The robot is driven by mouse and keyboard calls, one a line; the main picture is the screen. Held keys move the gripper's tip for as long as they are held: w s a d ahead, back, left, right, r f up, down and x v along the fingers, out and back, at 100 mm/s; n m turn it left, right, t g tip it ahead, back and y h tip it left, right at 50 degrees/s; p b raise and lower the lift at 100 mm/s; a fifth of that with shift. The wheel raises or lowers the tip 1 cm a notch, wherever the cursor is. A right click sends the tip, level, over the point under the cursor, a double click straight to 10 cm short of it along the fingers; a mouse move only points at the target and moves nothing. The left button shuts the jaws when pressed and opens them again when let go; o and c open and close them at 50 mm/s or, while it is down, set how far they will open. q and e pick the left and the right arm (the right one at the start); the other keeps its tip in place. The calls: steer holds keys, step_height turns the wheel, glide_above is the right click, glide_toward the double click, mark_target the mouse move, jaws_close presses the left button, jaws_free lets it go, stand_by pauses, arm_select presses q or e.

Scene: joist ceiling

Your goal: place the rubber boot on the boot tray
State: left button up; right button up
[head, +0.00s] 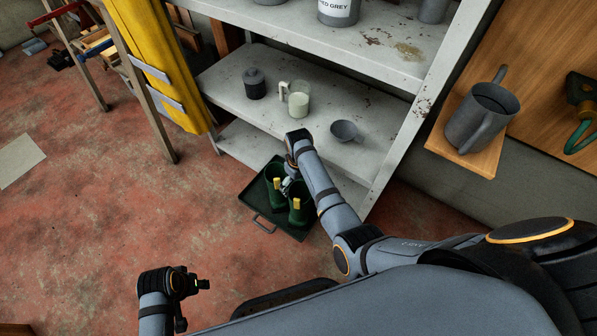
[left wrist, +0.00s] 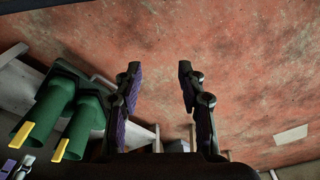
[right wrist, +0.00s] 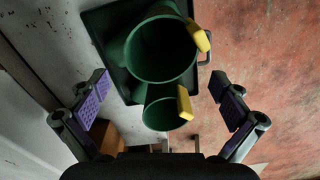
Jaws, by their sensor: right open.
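Two dark green rubber boots with yellow pull tabs stand side by side on the boot tray (head: 262,222), a dark, low-rimmed tray with a handle. One boot (head: 274,190) is at the left and the other boot (head: 298,213) at the right. They also show in the right wrist view (right wrist: 160,62) and at the left of the left wrist view (left wrist: 82,130). My right gripper (right wrist: 159,84) is open and empty, just above the boots, its fingers apart from them. The right arm hides part of the tray. My left gripper (left wrist: 159,76) is open and empty, over bare floor.
A grey shelf unit (head: 225,80) stands behind the tray, with a dark jar (head: 254,84), a pale mug (head: 298,99) and a grey bowl (head: 344,130). A watering can (head: 480,115) sits on a wooden ledge at the right.

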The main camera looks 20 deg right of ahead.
arm_select(q)
step_height(320, 180, down, 8)
steer(key=a+p, duration=0.1)
steer(key=a, duration=0.1)
steer(key=shift+s+r+p, duration=0.2)
steer(key=shift+s+p, duration=0.15)
steer(key=shift+s, duration=0.1)
arm_select(e)
step_height(320, 180, up, 6)
steer(key=shift+r, duration=0.1)
arm_select(q)
steer(key=shift+d, duration=0.1)
arm_select(e)
steer(key=s+d+f+m, duration=0.1)
steer(key=s+d+f, duration=0.2)
steer(key=s+f, duration=0.2)
steer(key=s+d+f+m+t, duration=0.1)
steer(key=s+d+f, duration=0.3)
steer(key=s, duration=0.7)
steer(key=s+d+f+m, duration=0.2)
steer(key=s+d+f, duration=0.1)
steer(key=s+f, duration=0.3)
steer(key=shift+s+d+m+t, duration=0.2)
steer(key=shift+s+m+t, duration=0.1)
steer(key=shift+s, duration=0.65)
